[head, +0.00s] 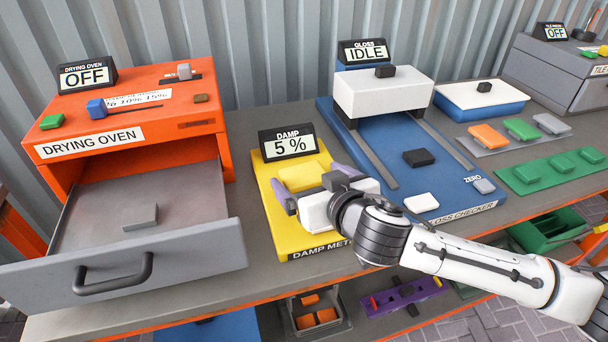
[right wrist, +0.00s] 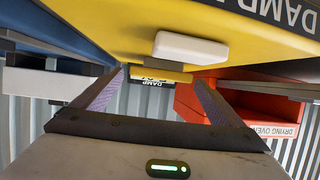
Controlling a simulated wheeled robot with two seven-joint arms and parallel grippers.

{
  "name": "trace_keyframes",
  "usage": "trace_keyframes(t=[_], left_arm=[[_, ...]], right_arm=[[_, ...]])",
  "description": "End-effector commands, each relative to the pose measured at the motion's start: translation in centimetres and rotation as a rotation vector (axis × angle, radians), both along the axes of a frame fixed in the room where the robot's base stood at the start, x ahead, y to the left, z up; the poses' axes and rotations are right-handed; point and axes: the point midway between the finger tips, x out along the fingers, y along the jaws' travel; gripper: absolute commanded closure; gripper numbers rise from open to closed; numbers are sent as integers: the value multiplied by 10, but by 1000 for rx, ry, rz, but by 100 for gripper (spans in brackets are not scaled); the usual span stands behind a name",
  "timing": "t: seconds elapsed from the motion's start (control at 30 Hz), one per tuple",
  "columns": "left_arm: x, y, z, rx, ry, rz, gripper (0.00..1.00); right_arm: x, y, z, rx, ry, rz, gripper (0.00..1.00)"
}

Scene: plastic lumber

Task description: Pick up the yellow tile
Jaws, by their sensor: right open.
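The yellow tile (head: 301,176) lies on the yellow damp meter (head: 282,232), below its display, which reads 5 %. It also shows in the right wrist view (right wrist: 160,74), seen between the fingertips. My right gripper (head: 305,175) is over the damp meter, its purple fingers apart on either side of the tile. It is open and empty; whether a finger touches the tile I cannot tell. The right wrist view is upside down and shows the open fingers (right wrist: 158,77). My left gripper is not in view.
A white block (right wrist: 190,48) shows on the damp meter in the right wrist view. The orange drying oven (head: 135,125) stands left, its drawer (head: 180,255) pulled out. The blue gloss checker (head: 375,150) stands right, with a white tile (head: 421,202) on it. Tiles lie on trays farther right.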

Motion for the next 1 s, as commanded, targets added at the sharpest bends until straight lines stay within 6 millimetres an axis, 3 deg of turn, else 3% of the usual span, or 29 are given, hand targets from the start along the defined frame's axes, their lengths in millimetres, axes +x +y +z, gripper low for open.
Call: trace_keyframes(t=[0.17,0.43,0.77,1.0], left_arm=[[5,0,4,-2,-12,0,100],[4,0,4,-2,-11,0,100],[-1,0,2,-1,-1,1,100],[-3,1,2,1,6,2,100]], right_arm=[[0,0,0,0,0,1,8],[0,0,0,0,1,0,52],[0,0,8,2,0,1,53],[0,1,54,4,-3,1,53]])
